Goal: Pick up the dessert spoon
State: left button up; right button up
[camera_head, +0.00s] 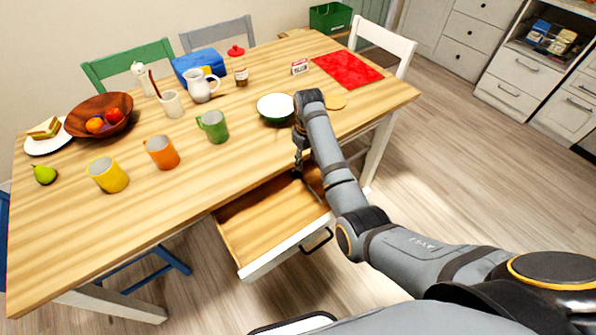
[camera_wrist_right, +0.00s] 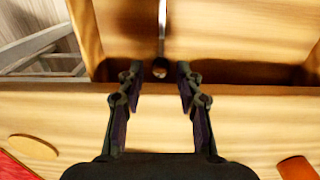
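The dessert spoon (camera_wrist_right: 161,40) shows in the right wrist view as a thin, shiny metal shape inside the open wooden drawer (camera_head: 270,220). Its rounded end lies near the table's edge, between my fingertips as seen from the wrist. My right gripper (camera_wrist_right: 159,72) is open, with a finger on either side of the spoon and a gap on both sides. In the head view my right gripper (camera_head: 299,166) points down at the drawer's inner right part. I cannot make out the spoon there. My left gripper is in neither view.
The wooden table (camera_head: 240,165) overhangs the drawer's back. A green bowl (camera_head: 275,108) stands close to my right arm, with a green mug (camera_head: 213,126) and an orange mug (camera_head: 162,152) farther left. The drawer's front carries a dark handle (camera_head: 318,240).

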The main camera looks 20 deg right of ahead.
send_over(305, 183)
notch_tip(305, 183, down, 5)
jog(key=shift+s+d+r, duration=0.1)
jog(key=shift+s+r, duration=0.05)
jog(key=shift+r, duration=0.05)
jog(key=shift+f, duration=0.25)
jog(key=shift+f+b, duration=0.35)
jog(key=shift+f, duration=0.05)
notch_tip(305, 183, down, 4)
jog(key=shift+f+b, duration=0.2)
jog(key=shift+b, duration=0.1)
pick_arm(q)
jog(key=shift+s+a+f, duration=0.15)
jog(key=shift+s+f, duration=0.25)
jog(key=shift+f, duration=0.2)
pick_arm(e)
grip_shut()
